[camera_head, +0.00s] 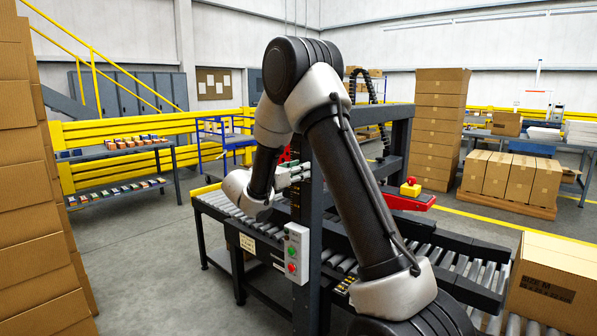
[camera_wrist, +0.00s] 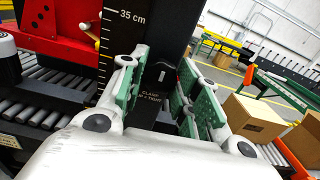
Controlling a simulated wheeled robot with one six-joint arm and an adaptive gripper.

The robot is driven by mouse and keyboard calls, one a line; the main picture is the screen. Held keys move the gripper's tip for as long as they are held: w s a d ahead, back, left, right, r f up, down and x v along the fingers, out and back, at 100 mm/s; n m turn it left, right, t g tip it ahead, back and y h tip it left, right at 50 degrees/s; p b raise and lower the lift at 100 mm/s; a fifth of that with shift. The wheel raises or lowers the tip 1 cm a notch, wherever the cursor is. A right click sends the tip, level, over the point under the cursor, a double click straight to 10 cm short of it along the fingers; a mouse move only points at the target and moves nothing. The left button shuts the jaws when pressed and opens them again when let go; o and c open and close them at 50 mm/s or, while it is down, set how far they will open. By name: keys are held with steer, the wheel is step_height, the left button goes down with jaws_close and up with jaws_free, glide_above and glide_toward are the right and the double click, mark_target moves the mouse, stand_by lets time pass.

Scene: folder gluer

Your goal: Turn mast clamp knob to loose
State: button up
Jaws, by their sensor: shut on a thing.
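The mast (camera_wrist: 155,30) is a dark upright post with a white scale marked "35 cm" in the wrist view. On its face is the black mast clamp knob (camera_wrist: 160,76), with a short white mark and a printed clamp label just below it. My gripper (camera_wrist: 164,66) has its green-padded fingers on either side of the knob and is shut on it. Part of the knob blends into the dark mast, so its exact turn is hard to read. In the head view my gripper (camera_head: 290,174) is at the mast (camera_head: 307,215), and the knob is not distinguishable there.
A control box with green and red buttons (camera_head: 297,252) is on the mast below my gripper. A roller conveyor (camera_head: 230,207) runs beneath. A red machine part (camera_wrist: 60,35) is left of the mast in the wrist view. A carton (camera_head: 555,285) stands at right.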

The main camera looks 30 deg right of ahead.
steer(key=shift+n, duration=8.8)
steer(key=o, duration=1)
steer(key=v, duration=1.2)
